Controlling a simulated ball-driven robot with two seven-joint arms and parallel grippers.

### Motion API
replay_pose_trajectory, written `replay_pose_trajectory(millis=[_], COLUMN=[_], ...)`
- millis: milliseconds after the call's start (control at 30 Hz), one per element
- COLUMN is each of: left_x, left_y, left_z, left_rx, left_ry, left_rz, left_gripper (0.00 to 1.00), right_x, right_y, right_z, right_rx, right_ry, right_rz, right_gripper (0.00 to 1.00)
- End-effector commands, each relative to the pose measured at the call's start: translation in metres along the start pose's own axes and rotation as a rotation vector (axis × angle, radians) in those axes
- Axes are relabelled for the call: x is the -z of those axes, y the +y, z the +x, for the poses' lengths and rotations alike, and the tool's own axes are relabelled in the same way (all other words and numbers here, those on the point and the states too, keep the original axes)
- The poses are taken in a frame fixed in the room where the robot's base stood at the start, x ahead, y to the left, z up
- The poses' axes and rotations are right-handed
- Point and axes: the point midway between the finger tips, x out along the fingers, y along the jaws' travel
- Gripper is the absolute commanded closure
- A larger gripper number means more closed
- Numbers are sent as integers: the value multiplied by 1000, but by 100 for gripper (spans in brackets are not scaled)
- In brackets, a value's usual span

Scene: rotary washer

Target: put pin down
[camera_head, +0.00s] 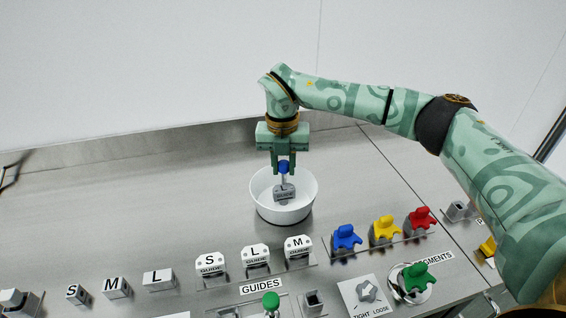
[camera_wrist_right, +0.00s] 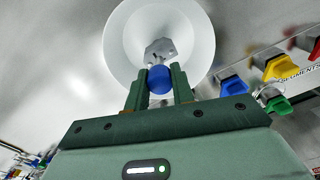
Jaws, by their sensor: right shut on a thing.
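My right gripper (camera_head: 283,167) is shut on a pin with a round blue head (camera_head: 284,168). It holds the pin over the white round bowl (camera_head: 311,199). A grey block marked L (camera_head: 284,191) shows just below the blue head, inside the bowl's outline; I cannot tell whether it touches the bowl's floor. In the right wrist view the blue head (camera_wrist_right: 159,80) sits between the two green fingers, with the grey block (camera_wrist_right: 159,52) beyond it and the white bowl (camera_wrist_right: 120,45) behind. My left gripper is not in view.
Guides marked S, L and M (camera_head: 255,258) stand in front of the bowl. Blue (camera_head: 346,237), yellow (camera_head: 383,229), red (camera_head: 420,219) and green (camera_head: 418,276) pieces stand at the right. Small S, M, L blocks (camera_head: 117,287) are at front left. The steel table (camera_head: 130,215) is clear left of the bowl.

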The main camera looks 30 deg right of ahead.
Motion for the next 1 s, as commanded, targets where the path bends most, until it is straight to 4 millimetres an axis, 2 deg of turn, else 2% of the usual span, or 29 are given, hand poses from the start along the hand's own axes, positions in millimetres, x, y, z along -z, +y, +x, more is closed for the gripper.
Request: replay_pose_trajectory(millis=[100, 133, 200, 233, 833, 1000], left_x=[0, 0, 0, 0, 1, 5], left_y=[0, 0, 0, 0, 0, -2], left_z=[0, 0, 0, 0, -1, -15], left_rx=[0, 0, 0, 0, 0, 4], left_ry=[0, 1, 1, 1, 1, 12], left_rz=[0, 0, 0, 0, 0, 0], left_gripper=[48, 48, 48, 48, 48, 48], right_x=[0, 0, 0, 0, 0, 0], right_y=[0, 0, 0, 0, 0, -1], right_z=[-1, 0, 0, 0, -1, -19], right_rx=[0, 0, 0, 0, 0, -1], right_ry=[0, 0, 0, 0, 0, -3], right_rz=[0, 0, 0, 0, 0, 1], right_gripper=[100, 73, 54, 51, 51, 51])
